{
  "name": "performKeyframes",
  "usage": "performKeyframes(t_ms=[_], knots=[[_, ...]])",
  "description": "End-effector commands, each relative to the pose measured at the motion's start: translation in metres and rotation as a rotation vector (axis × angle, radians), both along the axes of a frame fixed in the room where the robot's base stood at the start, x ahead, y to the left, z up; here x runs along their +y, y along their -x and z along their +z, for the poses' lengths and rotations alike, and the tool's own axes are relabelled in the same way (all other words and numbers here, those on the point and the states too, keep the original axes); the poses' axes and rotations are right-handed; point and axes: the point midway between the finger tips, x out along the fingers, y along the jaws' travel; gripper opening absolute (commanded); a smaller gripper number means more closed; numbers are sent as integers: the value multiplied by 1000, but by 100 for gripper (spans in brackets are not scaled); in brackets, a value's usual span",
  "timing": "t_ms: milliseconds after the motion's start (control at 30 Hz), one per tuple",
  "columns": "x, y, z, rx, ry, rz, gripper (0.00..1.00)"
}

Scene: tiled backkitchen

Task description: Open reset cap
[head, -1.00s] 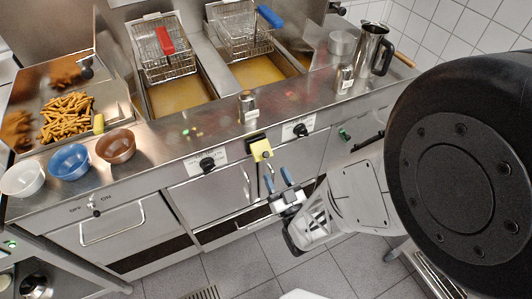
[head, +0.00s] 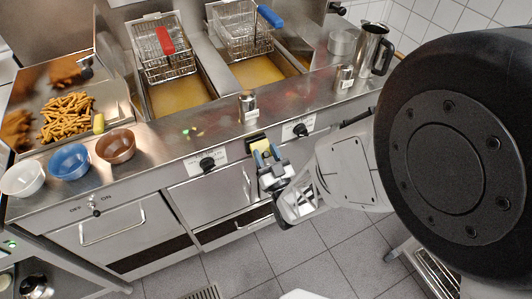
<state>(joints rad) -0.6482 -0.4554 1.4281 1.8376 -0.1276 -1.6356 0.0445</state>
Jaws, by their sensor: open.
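A small yellow cap (head: 261,145) with a black part behind it sits on the steel front of the fryer, between two black knobs. I take it to be the reset cap; whether it is shut or raised I cannot tell. My gripper (head: 267,155) has blue fingertips and is open. The fingertips are at the cap's lower edge and hide its lower part. Whether they touch it I cannot tell.
Black knobs (head: 207,163) and (head: 300,130) flank the cap. A cabinet door handle (head: 246,181) stands below left. Fryer baskets (head: 165,60) hang above oil. Small metal shakers (head: 247,106), a jug (head: 372,48) and bowls (head: 116,146) stand on the counter. The floor below is clear.

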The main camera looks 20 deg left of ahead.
Motion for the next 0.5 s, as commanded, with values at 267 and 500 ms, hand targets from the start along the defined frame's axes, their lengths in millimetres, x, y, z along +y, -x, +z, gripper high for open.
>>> performKeyframes(t_ms=[267, 500], knots=[[0, 0, 0, 1, 1, 0, 44], [0, 0, 0, 1, 1, 0, 7]])
